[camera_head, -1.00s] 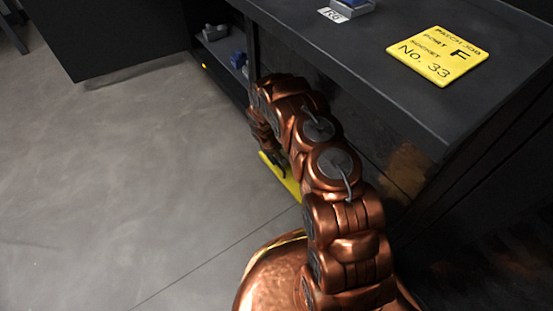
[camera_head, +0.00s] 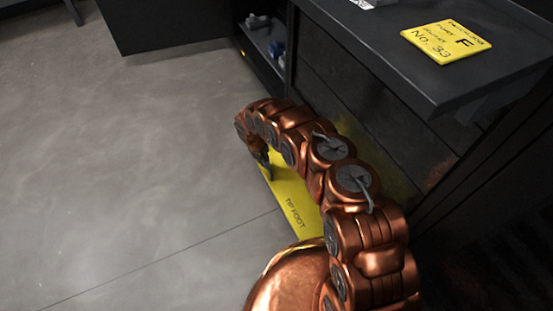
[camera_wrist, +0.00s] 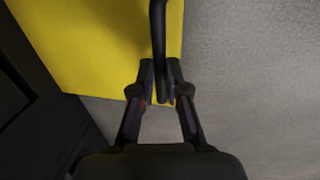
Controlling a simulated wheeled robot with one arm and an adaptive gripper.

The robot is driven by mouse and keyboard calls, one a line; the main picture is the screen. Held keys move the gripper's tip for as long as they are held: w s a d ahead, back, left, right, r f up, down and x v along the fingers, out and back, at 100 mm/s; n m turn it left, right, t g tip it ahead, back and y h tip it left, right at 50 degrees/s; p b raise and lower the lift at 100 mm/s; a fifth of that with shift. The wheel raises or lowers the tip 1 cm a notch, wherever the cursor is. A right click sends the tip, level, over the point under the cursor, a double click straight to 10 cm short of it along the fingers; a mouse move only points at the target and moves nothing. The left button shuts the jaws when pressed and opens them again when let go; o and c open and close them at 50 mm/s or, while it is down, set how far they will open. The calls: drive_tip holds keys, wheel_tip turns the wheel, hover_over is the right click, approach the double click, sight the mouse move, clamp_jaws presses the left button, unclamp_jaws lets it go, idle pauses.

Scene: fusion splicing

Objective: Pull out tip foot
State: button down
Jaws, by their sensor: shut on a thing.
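The tip foot (camera_head: 292,207) is a flat yellow plate low at the floor, at the base of the dark cabinet, with "TIP FOOT" printed on it. It sticks out over the floor, and my arm covers part of it. In the wrist view the yellow plate (camera_wrist: 100,45) fills the upper left, and a dark handle bar (camera_wrist: 158,40) runs down along its right side. My gripper (camera_wrist: 164,88) is shut on this handle.
The dark cabinet (camera_head: 350,110) stands along the right side. A yellow card (camera_head: 446,41) reading "F" and "No. 33" lies on its top. An open shelf (camera_head: 262,45) at the back holds small blue and grey items. The grey floor (camera_head: 130,150) at left is clear.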

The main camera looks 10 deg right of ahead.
drive_tip(key=shift+s+a, duration=0.3)
drive_tip(key=shift+a, duration=0.65)
drive_tip(key=c, duration=1.2)
unclamp_jaws()
drive_tip(key=r, duration=0.4)
drive_tip(key=a+r, duration=0.1)
drive_tip(key=r, duration=0.3)
drive_tip(key=a+r, duration=0.1)
drive_tip(key=r, duration=0.2)
drive_tip(key=shift+s+r, duration=0.25)
drive_tip(key=shift+r, duration=0.15)
drive_tip(key=shift+s, duration=0.1)
